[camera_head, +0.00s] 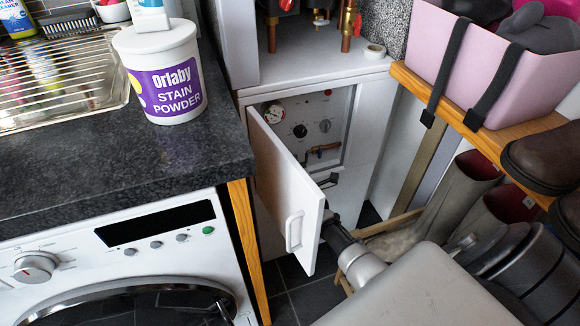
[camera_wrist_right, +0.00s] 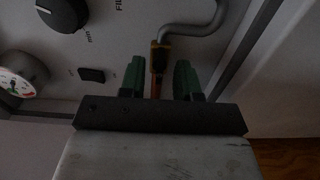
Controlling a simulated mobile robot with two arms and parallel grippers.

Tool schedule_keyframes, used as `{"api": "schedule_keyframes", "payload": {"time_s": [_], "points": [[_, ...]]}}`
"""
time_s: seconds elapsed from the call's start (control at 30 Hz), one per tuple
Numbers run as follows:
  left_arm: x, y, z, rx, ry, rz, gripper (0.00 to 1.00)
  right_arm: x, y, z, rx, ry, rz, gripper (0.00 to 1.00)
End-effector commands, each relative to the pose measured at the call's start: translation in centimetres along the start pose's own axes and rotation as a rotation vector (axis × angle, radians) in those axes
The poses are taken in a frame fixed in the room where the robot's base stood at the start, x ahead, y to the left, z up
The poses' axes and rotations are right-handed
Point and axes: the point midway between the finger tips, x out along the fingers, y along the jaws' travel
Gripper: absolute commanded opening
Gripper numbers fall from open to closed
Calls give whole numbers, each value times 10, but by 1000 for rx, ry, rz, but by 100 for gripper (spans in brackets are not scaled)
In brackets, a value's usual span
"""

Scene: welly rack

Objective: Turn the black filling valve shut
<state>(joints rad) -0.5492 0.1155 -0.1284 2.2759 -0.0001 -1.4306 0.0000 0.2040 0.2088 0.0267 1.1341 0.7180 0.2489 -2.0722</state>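The cabinet panel (camera_head: 312,108) is behind a white door (camera_head: 287,185) that stands open. It carries a round black knob (camera_head: 300,131), also in the right wrist view (camera_wrist_right: 62,12). Below it is a copper-coloured pipe with a brass fitting (camera_head: 325,147). In the wrist view the brass fitting (camera_wrist_right: 160,57) joins a grey hose, near partly cut-off lettering. I cannot tell a separate black valve handle there. My right gripper (camera_wrist_right: 159,78) is open, its green fingers on either side of the fitting in the picture; contact is unclear. The door partly hides it in the head view. My left gripper is not in view.
The washing machine (camera_head: 120,265) and worktop (camera_head: 190,155) are at left. A wooden shelf (camera_head: 480,135) with a pink box (camera_head: 510,75) and boots (camera_head: 455,205) are at right.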

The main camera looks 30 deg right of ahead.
Motion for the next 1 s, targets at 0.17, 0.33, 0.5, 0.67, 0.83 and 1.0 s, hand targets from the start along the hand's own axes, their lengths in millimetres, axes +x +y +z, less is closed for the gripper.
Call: {"api": "schedule_keyframes", "payload": {"time_s": [0.17, 0.33, 0.5, 0.67, 0.83, 1.0], "points": [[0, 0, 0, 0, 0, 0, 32, 0, 0, 0, 0, 0, 0, 17], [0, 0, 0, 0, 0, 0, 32, 0, 0, 0, 0, 0, 0, 0], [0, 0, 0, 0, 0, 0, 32, 0, 0, 0, 3, 0, 0, 0], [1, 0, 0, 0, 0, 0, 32, 0, 0, 0, 30, 0, 0, 0], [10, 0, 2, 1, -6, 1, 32, 0, 1, 0, 107, 1, 0, 0], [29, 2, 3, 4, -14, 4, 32, 0, 1, -1, 234, 1, -2, 0]]}}
